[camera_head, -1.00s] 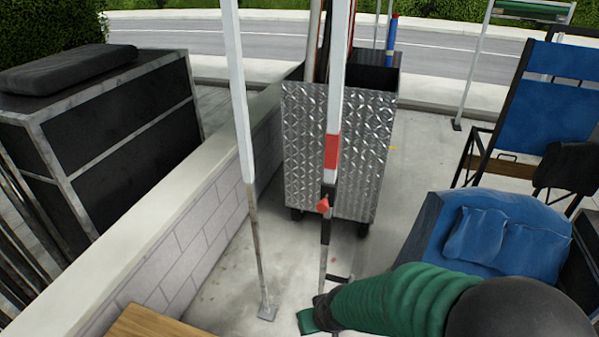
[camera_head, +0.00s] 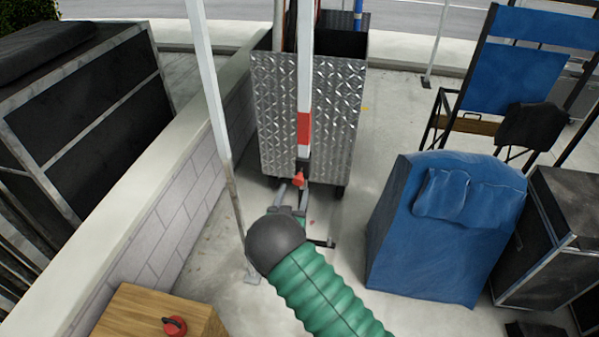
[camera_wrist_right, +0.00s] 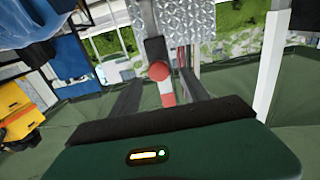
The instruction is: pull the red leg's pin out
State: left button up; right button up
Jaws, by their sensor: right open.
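The red leg is a white pole with a red band (camera_head: 304,128), standing upright in front of the metal cart. Its pin shows as a red knob (camera_head: 299,180) just below the band, seated in the dark clamp. My right gripper (camera_head: 292,192) is open at the knob's height. In the right wrist view the knob (camera_wrist_right: 158,71) lies between the two spread fingers, with a gap on both sides, so they are not closed on it. I cannot tell how deep it is between them. My left gripper is not in view.
A second white leg (camera_head: 208,80) stands to the left beside a low wall (camera_head: 150,205). A diamond-plate cart (camera_head: 275,105) is behind the red leg. A blue-covered case (camera_head: 425,240) is on the right. A wooden box (camera_head: 135,315) with a red-knobbed item (camera_head: 174,326) is front left.

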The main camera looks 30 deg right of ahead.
aim_at(300, 173)
jog(key=p+x, duration=0.1)
jog(key=x, duration=0.8)
jog(key=shift+s, duration=0.1)
grip_shut()
dwell(0.9)
